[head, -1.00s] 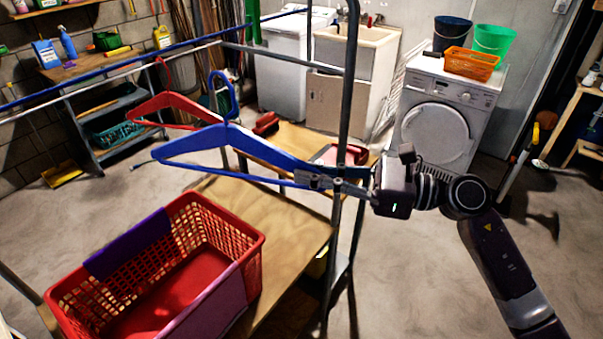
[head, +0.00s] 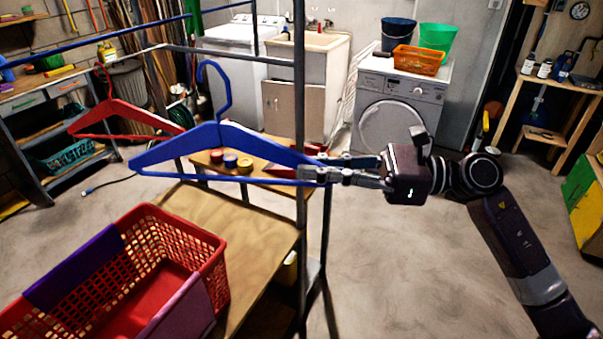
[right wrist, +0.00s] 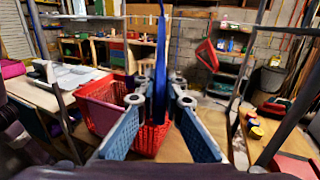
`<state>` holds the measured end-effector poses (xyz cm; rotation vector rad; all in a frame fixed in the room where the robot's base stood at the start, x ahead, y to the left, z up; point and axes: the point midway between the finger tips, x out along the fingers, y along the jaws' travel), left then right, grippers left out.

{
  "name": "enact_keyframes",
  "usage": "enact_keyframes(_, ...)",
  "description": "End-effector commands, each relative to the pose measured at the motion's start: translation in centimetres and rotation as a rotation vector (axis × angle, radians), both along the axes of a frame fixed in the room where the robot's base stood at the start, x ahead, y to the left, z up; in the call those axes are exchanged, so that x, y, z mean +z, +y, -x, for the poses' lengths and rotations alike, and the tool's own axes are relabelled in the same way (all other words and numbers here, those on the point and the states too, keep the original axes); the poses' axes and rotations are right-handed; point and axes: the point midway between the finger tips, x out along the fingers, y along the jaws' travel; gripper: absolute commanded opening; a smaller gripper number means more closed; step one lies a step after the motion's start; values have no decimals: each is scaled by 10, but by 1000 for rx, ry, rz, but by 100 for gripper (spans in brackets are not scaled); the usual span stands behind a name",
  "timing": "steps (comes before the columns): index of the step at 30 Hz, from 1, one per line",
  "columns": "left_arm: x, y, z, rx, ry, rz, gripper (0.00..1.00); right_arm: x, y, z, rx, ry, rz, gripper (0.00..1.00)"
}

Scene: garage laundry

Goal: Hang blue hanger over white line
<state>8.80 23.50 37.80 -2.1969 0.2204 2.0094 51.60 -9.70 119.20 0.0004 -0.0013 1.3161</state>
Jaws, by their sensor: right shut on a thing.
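The blue hanger (head: 219,135) is held upright in the air, hook upward, its right end in my right gripper (head: 316,170). The right gripper is shut on that end. In the right wrist view the blue hanger (right wrist: 160,75) shows nearly edge-on between the fingers (right wrist: 158,115). The white line (head: 50,89) runs at the upper left of the head view, up to the metal frame. The hook appears right of the line's visible stretch and apart from it; the depth between them is unclear. My left gripper is not in view.
A red hanger (head: 120,117) hangs at the white line on the left. A blue line (head: 95,37) runs behind it. A metal frame post (head: 299,110) stands close to my right fingers. A red basket (head: 205,250) stands on the wooden table (head: 255,230) below.

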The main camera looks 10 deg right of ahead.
Motion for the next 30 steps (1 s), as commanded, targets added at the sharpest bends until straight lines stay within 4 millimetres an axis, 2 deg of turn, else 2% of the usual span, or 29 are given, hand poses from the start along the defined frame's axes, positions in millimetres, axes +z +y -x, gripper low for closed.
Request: enact_keyframes(30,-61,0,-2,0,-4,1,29,-3,-79,21,-1,0,0,0)
